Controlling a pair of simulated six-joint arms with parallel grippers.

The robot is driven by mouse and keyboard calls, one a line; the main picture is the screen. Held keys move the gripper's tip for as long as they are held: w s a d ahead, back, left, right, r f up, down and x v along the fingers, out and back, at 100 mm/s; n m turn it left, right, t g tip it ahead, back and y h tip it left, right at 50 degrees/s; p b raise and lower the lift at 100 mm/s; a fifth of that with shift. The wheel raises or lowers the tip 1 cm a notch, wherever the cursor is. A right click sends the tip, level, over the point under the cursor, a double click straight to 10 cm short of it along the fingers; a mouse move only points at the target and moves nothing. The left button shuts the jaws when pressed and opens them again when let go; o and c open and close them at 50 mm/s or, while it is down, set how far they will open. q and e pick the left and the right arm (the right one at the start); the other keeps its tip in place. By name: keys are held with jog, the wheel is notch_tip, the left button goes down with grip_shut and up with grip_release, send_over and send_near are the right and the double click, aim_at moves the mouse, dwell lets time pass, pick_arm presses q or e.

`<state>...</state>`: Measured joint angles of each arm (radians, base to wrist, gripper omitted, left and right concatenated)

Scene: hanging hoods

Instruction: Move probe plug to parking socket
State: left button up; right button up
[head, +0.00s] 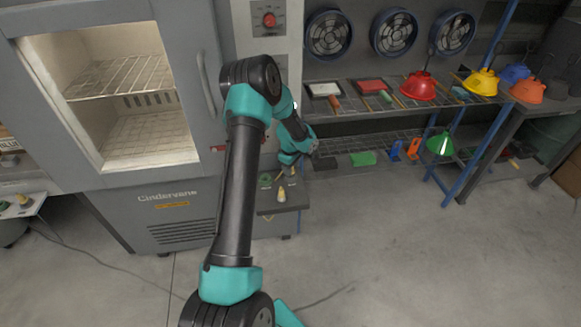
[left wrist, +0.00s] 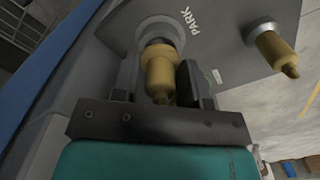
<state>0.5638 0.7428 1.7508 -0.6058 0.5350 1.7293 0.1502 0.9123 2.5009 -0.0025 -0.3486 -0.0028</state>
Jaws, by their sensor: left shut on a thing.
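My left gripper (head: 290,163) is at the small grey panel (head: 292,199) beside the oven. In the left wrist view its fingers (left wrist: 158,82) are shut on a brass-yellow probe plug (left wrist: 160,72). The plug's far end meets the round parking socket (left wrist: 160,32) next to the word PARK, in line with it. How deep it sits is hidden. A second, similar yellow plug (left wrist: 276,50) stands in another socket (left wrist: 262,28) to the right, apart from the gripper; a yellow plug (head: 282,196) also shows in the head view. My right gripper is not in view.
The oven (head: 172,207) with its lit chamber stands to the left. A wire shelf (head: 350,143) with trays and coloured hoods, including a red one (head: 418,87), runs to the right. A green hood (head: 440,144) hangs lower. The floor (head: 400,250) in front is clear.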

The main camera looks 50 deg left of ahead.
pick_arm(q)
jog(key=shift+f, duration=0.55)
jog(key=o, duration=1)
notch_tip(320, 180, up, 17)
jog(key=shift+r, duration=0.2)
dwell(1.0)
